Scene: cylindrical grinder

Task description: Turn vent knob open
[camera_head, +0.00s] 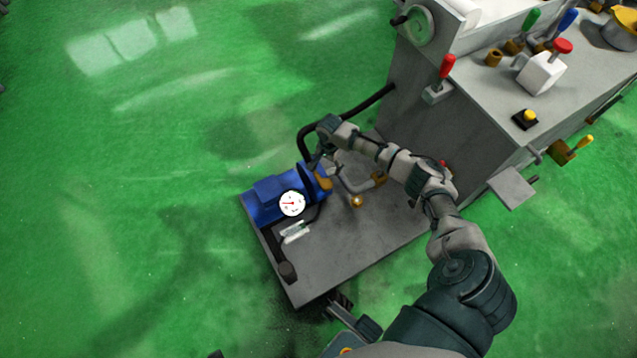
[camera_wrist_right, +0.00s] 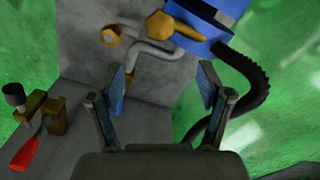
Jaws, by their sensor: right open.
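The orange-brown knob (camera_wrist_right: 178,28) with a long handle sits on the blue pump unit (camera_wrist_right: 208,15) at the top of the right wrist view. In the head view an orange part (camera_head: 323,182) shows at the right end of the blue unit (camera_head: 270,197), partly behind my gripper. My right gripper (camera_wrist_right: 163,90) is open and empty. Its two blue-padded fingers stand apart, with the knob beyond them and no contact visible. In the head view the right gripper (camera_head: 315,158) is small, above the blue unit's right end. My left gripper is not in view.
A round white gauge (camera_head: 292,203) sits on the blue unit. A bent grey pipe (camera_wrist_right: 150,52) and a black hose (camera_wrist_right: 252,85) run close to the fingers. A red-handled valve (camera_wrist_right: 28,150) is at lower left. The grey grinder body (camera_head: 490,95) stands at right; green floor is clear at left.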

